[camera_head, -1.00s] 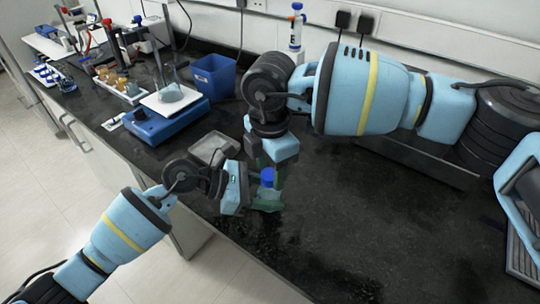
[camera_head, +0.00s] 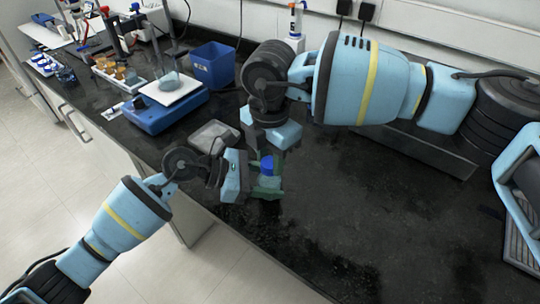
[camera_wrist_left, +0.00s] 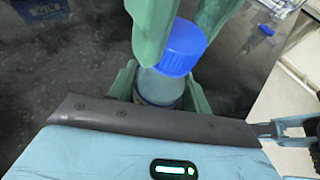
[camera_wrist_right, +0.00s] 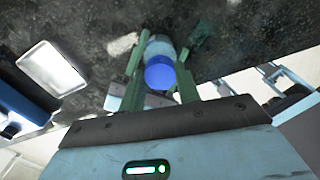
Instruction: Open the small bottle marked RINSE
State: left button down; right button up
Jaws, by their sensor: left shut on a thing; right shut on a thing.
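A small bottle with a blue cap (camera_head: 267,164) is held above the dark bench; its label cannot be read. My left gripper (camera_head: 262,186) is shut on the bottle's body, whose clear wall (camera_wrist_left: 158,88) shows below the cap in the left wrist view. My right gripper (camera_wrist_right: 157,80) comes from above and is shut on the blue cap, which also shows between its green fingers in the right wrist view (camera_wrist_right: 160,73). The cap sits on the bottle's neck, and the fingers partly hide both.
A grey tray (camera_head: 214,136) lies left of the grippers. Behind it are a blue scale (camera_head: 165,112) and a blue bin (camera_head: 212,67). A white bottle (camera_head: 296,22) stands at the back wall.

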jog(key=n, duration=2.6)
jog(key=shift+n, duration=0.3)
jog(key=n, duration=1.2)
jog(key=shift+r+n, duration=0.1)
jog(key=shift+n, duration=0.2)
jog(key=n, duration=1.1)
jog(key=shift+n, duration=0.4)
jog(key=shift+r, duration=0.3)
jog(key=shift+r, duration=0.75)
